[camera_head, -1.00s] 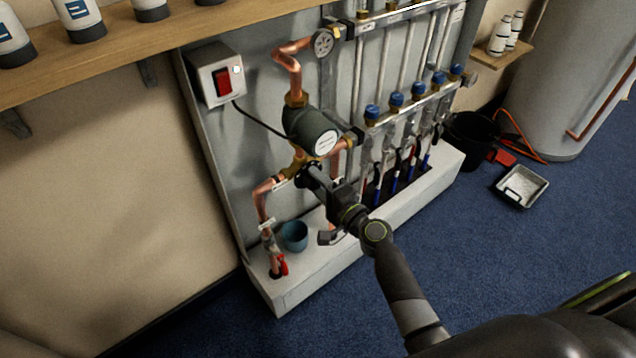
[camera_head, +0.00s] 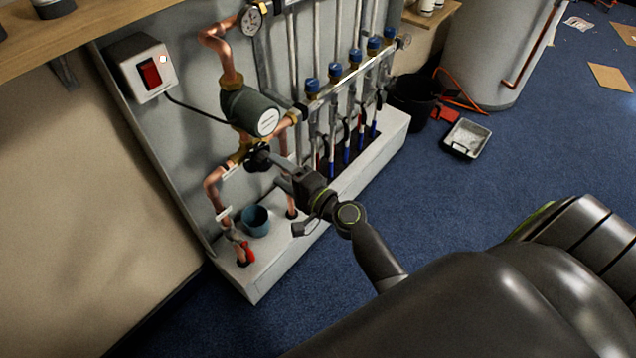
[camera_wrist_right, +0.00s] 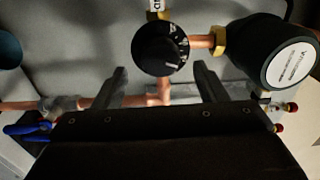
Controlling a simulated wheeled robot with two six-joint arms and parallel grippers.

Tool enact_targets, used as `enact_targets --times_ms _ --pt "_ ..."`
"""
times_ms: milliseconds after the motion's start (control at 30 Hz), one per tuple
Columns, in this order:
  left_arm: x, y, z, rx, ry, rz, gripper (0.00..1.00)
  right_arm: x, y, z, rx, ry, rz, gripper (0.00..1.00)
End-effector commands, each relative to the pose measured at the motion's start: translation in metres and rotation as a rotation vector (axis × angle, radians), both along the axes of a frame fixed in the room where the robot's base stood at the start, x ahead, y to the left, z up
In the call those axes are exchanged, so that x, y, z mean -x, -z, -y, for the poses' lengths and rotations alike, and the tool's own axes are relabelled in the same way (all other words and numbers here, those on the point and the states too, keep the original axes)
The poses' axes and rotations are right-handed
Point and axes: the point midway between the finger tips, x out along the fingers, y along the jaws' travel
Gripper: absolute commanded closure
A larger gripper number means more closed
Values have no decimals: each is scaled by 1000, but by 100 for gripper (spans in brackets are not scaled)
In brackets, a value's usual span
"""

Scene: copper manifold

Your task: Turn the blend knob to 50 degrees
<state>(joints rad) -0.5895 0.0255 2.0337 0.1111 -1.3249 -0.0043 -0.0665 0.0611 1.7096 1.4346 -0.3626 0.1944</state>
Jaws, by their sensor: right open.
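The blend knob (camera_head: 257,157) is black and round, on the copper pipework below the pump in the head view. In the right wrist view the knob (camera_wrist_right: 160,50) faces me, with white marks on its right side. My right gripper (camera_head: 279,168) is just to the right of the knob in the head view. In the right wrist view the gripper (camera_wrist_right: 161,76) is open and empty, with one finger on each side of the picture and the knob ahead between them, apart from both. My left gripper is not in view.
The green pump (camera_head: 250,112) sits close above the knob; it also shows in the right wrist view (camera_wrist_right: 285,58). A red-switch box (camera_head: 143,68) is upper left. A teal cup (camera_head: 255,221) stands on the white ledge (camera_head: 262,279). Blue-capped valves (camera_head: 335,72) are to the right.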

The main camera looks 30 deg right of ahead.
Motion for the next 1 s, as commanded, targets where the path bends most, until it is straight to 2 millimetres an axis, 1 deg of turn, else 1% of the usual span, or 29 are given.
enact_targets --times_ms 33,167,300,400,500,600,700,1000 --pt "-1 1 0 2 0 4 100 13 2 5 2 1 -2 34" --pt "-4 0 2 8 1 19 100 41 3 15 3 0 -2 34" --pt "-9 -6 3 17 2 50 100 70 3 25 3 -1 -2 34" --pt "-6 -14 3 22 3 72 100 89 4 32 3 0 -2 34" --pt "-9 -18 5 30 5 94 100 104 3 38 4 0 -2 34" --pt "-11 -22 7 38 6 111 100 115 3 42 4 0 -1 34" --pt "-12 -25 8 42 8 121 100 121 1 44 2 0 0 34" --pt "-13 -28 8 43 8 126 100 124 0 45 1 0 0 34"
